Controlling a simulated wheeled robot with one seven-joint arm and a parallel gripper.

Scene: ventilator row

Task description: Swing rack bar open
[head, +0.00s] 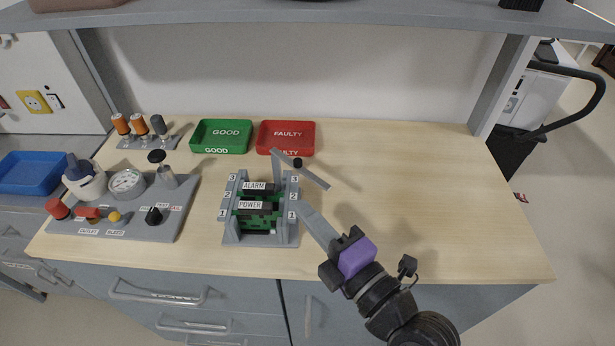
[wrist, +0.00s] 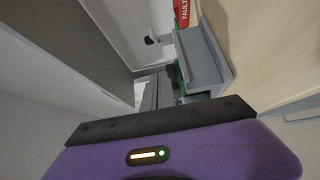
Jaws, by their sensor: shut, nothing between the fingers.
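The grey rack (head: 230,238) stands on the table with slots numbered 1 to 3. It holds green boards labelled ALARM (head: 255,186) and POWER (head: 250,205). The grey rack bar (head: 313,178) reaches from the top of a post at the rack's back right, out to the right and toward the front, clear of the boards. A black knob (head: 297,163) shows beside the bar. My gripper (head: 304,208) is shut and empty, its fingertips close beside the rack's right side; contact cannot be told. The rack's side (wrist: 203,60) shows in the wrist view.
A green GOOD tray (head: 222,149) and a red FAULTY tray (head: 262,149) sit behind the rack. A grey panel (head: 130,225) with a gauge and knobs lies to the left. The table's right side is clear. A shelf (head: 300,17) hangs above.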

